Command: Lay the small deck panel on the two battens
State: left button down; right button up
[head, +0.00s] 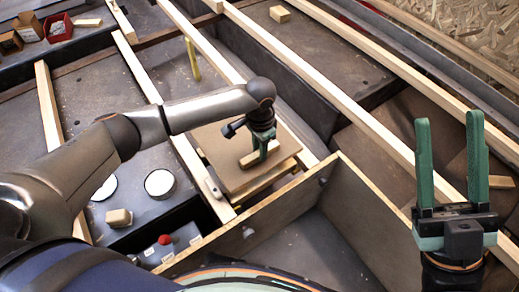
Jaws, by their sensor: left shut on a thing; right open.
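The small deck panel (222,153) is a flat brown board with pale edges, in the middle of the head view. My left gripper (261,150) is shut on the pale wooden grip block on top of the panel. The panel spans the gap between two pale battens, the left batten (137,70) and the right batten (203,45). Light wood shows below its front edge. I cannot tell whether the panel touches both battens or is just above them. My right gripper (451,165) is open and empty at the right, fingers up.
A thin upright wooden board (270,225) stands in front of the panel. A dark box with a red button (165,240), round white-topped parts (159,183) and a small block (119,217) are at left front. Bins (58,28) stand at far left. Long beams run at right.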

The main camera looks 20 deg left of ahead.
aim_at(260, 162)
pick_arm(q)
notch_tip(260, 162, down, 4)
jog(key=b, duration=0.5)
jog(key=shift+f, duration=0.15)
jog(key=f+b, duration=0.1)
jog(key=b, duration=0.2)
jog(key=shift+f, duration=0.2)
jog(key=shift+f+p, duration=0.15)
jog(key=shift+p, duration=0.25)
jog(key=shift+f, duration=0.35)
jog(key=shift+f+p, duration=0.1)
jog(key=shift+p, duration=0.2)
jog(key=shift+f, duration=0.35)
pick_arm(e)
notch_tip(260, 162, down, 7)
jog(key=shift+w+a+f+m, duration=0.15)
jog(key=shift+a+f+m, duration=0.05)
jog(key=shift+a+m, duration=0.2)
pick_arm(q)
jog(key=shift+p, duration=0.75)
pick_arm(e)
jog(key=shift+r, duration=0.65)
